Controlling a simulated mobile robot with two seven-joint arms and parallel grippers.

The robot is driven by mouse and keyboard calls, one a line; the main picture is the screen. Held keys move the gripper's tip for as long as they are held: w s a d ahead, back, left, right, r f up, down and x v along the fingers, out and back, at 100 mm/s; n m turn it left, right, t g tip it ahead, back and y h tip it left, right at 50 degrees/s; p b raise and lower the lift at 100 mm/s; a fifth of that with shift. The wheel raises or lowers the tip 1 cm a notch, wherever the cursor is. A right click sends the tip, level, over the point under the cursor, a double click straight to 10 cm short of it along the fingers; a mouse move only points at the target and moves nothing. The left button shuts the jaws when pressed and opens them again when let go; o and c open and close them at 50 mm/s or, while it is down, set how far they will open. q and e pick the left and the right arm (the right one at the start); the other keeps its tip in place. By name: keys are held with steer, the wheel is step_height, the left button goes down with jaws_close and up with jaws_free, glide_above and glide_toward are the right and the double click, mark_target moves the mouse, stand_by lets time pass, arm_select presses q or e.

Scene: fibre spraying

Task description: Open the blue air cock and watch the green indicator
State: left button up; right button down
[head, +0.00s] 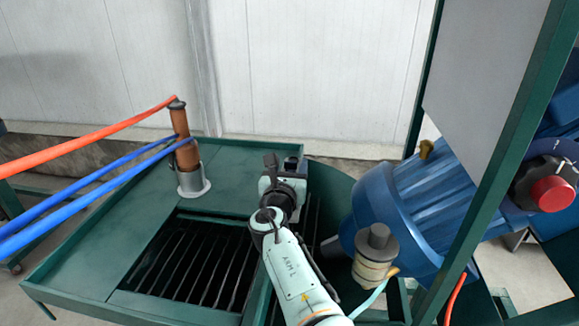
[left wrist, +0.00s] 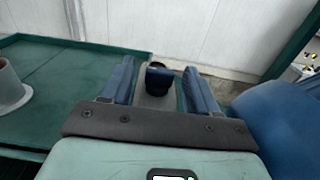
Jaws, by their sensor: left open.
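My left gripper (head: 283,165) is over the back right part of the green bench, with my arm reaching up from below. In the left wrist view its two blue fingers (left wrist: 160,70) are apart. Between them is a dark blue knob-like part (left wrist: 160,78) on a grey piece, probably the blue air cock. I cannot tell whether a finger touches it. In the head view the gripper largely hides this spot. I cannot make out a green indicator. My right gripper is not in view.
The green bench (head: 110,230) has a dark slatted grating (head: 190,262). A brown cylinder (head: 185,138) with orange and blue hoses stands in a grey holder (head: 193,183) at left. A blue motor-like machine (head: 420,205) and green frame post (head: 510,140) crowd the right. A red knob (head: 552,194) is far right.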

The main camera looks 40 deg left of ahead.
arm_select(q)
steer(key=shift+w, duration=0.1)
steer(key=c, duration=1.1)
steer(key=shift+o, duration=0.2)
